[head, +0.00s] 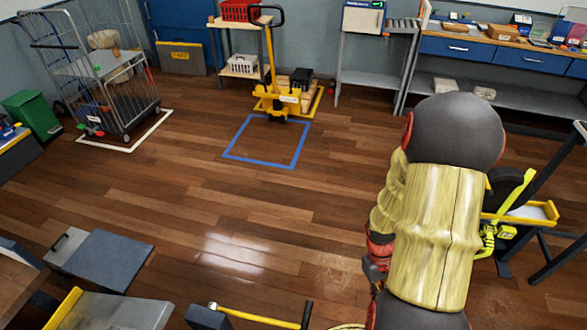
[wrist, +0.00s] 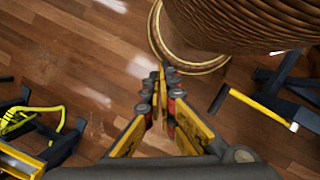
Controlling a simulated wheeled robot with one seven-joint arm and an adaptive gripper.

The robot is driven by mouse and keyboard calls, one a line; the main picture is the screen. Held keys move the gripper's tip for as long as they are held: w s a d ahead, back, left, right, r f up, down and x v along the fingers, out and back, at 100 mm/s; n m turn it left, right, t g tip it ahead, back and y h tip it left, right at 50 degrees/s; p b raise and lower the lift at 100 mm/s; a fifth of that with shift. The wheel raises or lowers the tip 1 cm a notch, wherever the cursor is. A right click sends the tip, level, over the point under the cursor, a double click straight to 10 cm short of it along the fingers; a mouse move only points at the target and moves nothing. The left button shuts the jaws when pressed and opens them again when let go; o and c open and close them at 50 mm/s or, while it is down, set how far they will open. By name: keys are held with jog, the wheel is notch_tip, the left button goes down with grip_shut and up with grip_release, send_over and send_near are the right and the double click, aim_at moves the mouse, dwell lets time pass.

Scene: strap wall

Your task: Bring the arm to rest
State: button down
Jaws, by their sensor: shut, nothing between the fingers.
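My arm hangs down at the right of the head view, with its cloth-covered links in front of the floor. My gripper (wrist: 162,72) shows in the wrist view with its two yellow-and-black fingers together at the tips and nothing between them. It points down over bare wooden floor (wrist: 80,60). In the head view the gripper is mostly hidden behind the arm. It holds nothing and its fingertips appear clear of the floor.
A ribbed brown round shape (wrist: 240,22) stands close beyond the fingertips. A yellow bar (wrist: 262,107) lies to their right. A dark stand with a yellow strap (head: 490,238) is right of the arm. Floor around the blue square (head: 265,141) is clear; a wire cage cart (head: 95,75) stands far left.

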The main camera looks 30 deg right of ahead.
jog(key=w+a+r+n+t, duration=0.1)
jog(key=w+a+r+t, duration=0.2)
jog(key=a+r, duration=0.4)
jog(key=w+a+r+n+t, duration=0.1)
jog(key=w+a+r+t, duration=0.2)
jog(key=a+r, duration=0.5)
jog(key=w+a+r+n+t, duration=0.1)
jog(key=w+a+r+t, duration=0.2)
jog(key=r, duration=1.7)
jog(key=w+a, duration=0.2)
jog(key=a, duration=0.3)
jog(key=shift+r, duration=0.25)
